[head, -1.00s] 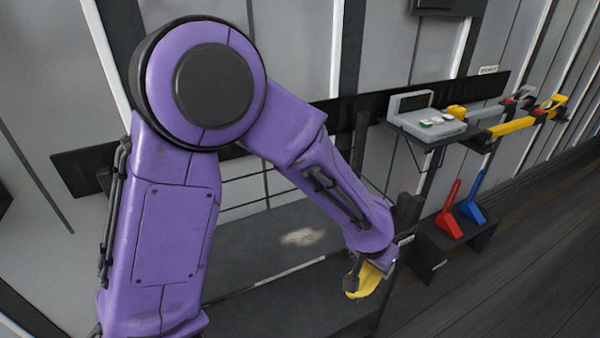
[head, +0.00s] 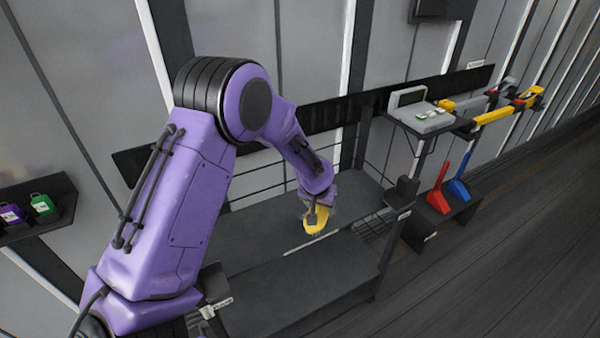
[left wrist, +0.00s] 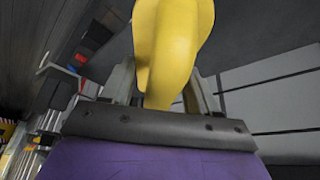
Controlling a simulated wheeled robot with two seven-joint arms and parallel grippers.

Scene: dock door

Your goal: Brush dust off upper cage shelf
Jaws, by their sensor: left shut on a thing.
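The upper cage shelf (head: 255,222) is a dark grey board with a pale strip along its front edge, in the middle of the head view. My left gripper (head: 317,210) is over this shelf, near the front edge, shut on a yellow brush (head: 316,223). The brush also fills the upper middle of the left wrist view (left wrist: 172,50), between the two fingers. Its bristles and their contact with the shelf cannot be made out. No pale dust patch shows on the visible part of the shelf; the arm and brush cover some of it. My right gripper is not in view.
A lower dark surface (head: 300,290) lies in front of the shelf. To the right are a wall ledge with a grey device (head: 425,118), and a stand with red (head: 438,190) and blue (head: 460,180) tools. Padlocks (head: 42,204) sit on a left ledge. Floor at right is clear.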

